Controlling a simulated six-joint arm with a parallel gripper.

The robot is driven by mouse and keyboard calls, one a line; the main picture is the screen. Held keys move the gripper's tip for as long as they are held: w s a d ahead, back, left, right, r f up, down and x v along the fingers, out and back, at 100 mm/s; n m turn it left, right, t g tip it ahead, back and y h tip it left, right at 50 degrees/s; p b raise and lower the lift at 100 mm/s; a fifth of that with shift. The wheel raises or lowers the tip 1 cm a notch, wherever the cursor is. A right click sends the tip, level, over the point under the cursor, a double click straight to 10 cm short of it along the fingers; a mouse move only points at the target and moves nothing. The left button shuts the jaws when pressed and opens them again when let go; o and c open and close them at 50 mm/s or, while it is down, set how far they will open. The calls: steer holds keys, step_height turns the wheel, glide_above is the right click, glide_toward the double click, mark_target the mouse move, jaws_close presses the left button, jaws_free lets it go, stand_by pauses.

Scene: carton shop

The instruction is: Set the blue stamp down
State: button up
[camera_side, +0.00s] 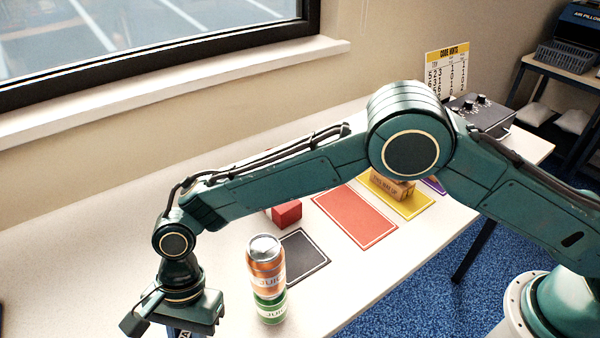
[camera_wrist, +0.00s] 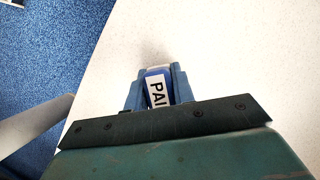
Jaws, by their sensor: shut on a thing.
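My gripper (camera_wrist: 157,76) is shut on the blue stamp (camera_wrist: 157,90). In the wrist view the stamp sits between the two blue fingers, with a white label reading "PAI" facing the camera and a pale end beyond it. In the side view my gripper is at the bottom left, left of two stacked cans, and its fingertips are cut off by the picture's lower edge. Most of the stamp is out of that view. I cannot tell whether the stamp touches the white table (camera_side: 80,270).
An orange can (camera_side: 266,262) stands on a green can (camera_side: 270,307), close right of my gripper. Black (camera_side: 303,255), red (camera_side: 355,218) and yellow (camera_side: 415,207) mats lie farther back. A red block (camera_side: 287,213) and a carton (camera_side: 390,187) are there.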

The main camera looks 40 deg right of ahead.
steer(key=shift+f, duration=0.1)
steer(key=o, duration=1)
steer(key=v, duration=1.2)
